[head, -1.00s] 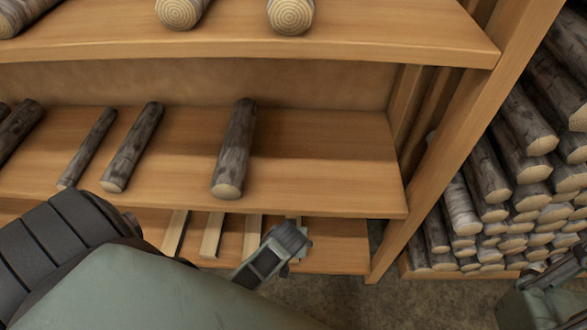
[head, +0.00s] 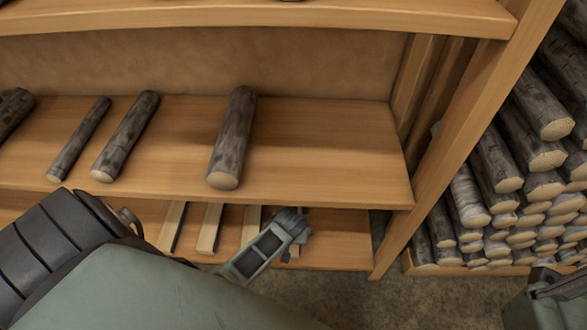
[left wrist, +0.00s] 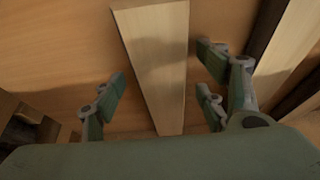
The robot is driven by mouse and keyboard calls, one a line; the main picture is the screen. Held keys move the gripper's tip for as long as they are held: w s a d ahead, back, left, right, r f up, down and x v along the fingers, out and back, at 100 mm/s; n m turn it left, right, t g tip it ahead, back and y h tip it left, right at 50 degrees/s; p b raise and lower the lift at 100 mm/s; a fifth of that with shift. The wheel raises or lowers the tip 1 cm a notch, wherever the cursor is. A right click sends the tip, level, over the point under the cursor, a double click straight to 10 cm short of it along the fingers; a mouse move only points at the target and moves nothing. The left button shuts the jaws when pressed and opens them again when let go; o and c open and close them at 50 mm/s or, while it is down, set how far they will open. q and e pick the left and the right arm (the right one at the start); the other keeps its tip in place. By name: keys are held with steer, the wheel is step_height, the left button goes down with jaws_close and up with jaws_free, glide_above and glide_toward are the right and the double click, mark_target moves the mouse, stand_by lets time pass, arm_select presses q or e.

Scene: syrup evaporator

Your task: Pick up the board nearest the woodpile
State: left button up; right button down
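Several pale boards lie on the lowest shelf (head: 340,240) in the head view. The one nearest the woodpile (head: 500,205) is mostly hidden behind my left gripper (head: 292,232). A neighbouring board (head: 251,225) lies to its left. In the left wrist view, a pale board (left wrist: 152,55) lies between the spread fingers of my left gripper (left wrist: 163,88), with gaps on both sides. It appears to be the board nearest the woodpile. Another board (left wrist: 290,45) shows at the right there. Part of my right arm's end is at the lower right of the head view; its fingers are unclear.
The middle shelf (head: 320,140) holds several dark logs, one of them (head: 232,140) above the boards. A wooden upright (head: 470,130) separates the shelves from the woodpile. Bare floor (head: 400,300) shows in front.

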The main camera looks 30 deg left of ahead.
arm_select(q)
steer(key=c, duration=1.3)
steer(key=shift+r, duration=0.15)
